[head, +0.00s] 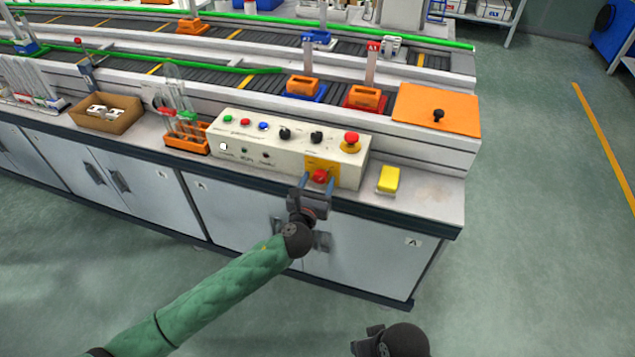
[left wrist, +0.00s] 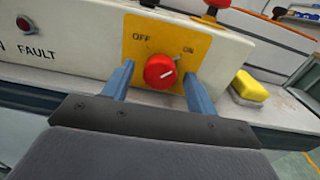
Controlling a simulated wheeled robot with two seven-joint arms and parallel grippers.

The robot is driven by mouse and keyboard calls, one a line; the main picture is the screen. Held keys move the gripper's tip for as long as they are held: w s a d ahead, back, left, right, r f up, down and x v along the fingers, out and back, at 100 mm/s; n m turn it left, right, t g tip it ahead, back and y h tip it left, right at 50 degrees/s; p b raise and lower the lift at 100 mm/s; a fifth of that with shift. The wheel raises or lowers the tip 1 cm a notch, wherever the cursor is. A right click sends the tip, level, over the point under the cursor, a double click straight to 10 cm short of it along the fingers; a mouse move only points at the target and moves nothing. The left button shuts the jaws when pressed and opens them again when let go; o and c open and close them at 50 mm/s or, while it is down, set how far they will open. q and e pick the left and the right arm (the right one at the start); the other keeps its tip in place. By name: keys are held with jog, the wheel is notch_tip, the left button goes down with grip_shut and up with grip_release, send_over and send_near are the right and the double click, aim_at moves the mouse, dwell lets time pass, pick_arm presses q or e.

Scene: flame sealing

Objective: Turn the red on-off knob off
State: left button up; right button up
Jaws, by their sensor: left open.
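The red on-off knob (head: 320,176) sits on a yellow plate (head: 312,163) at the front right of the white control box (head: 235,148). In the left wrist view the knob (left wrist: 160,71) is round, and its white mark points up and right toward the word ON. The word OFF stands at the upper left of the plate (left wrist: 140,55). My left gripper (head: 317,184) is open in front of the box. Its two blue fingers (left wrist: 158,82) stand on either side of the knob, with gaps visible. Part of my right arm shows at the bottom of the head view; its fingers are not visible.
A red mushroom button (head: 351,138) and black knobs (head: 285,133) are on the box. A yellow sponge-like block (head: 389,179) lies to its right. An orange test tube rack (head: 187,137) stands to its left. The conveyor (head: 240,78) runs behind.

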pick_arm(q)
jog(key=c, duration=1)
jog(key=shift+n, duration=0.4)
pick_arm(e)
jog(key=shift+r, duration=0.1)
pick_arm(q)
jog(key=n, duration=0.3)
jog(key=shift+p, duration=0.3)
jog(key=n, duration=0.5)
jog(key=n+p, duration=0.1)
jog(key=n, duration=0.3)
jog(key=shift+r+n, duration=0.1)
jog(key=shift+n, duration=0.2)
jog(key=n, duration=0.4)
jog(key=shift+a, duration=0.1)
pick_arm(e)
jog(key=shift+g+h, duration=0.3)
jog(key=d+r, duration=0.1)
jog(key=s+d+r, duration=0.1)
jog(key=r, duration=0.1)
jog(key=shift+d+r, duration=0.15)
jog(key=shift+d, duration=0.15)
pick_arm(q)
jog(key=shift+n, duration=0.3)
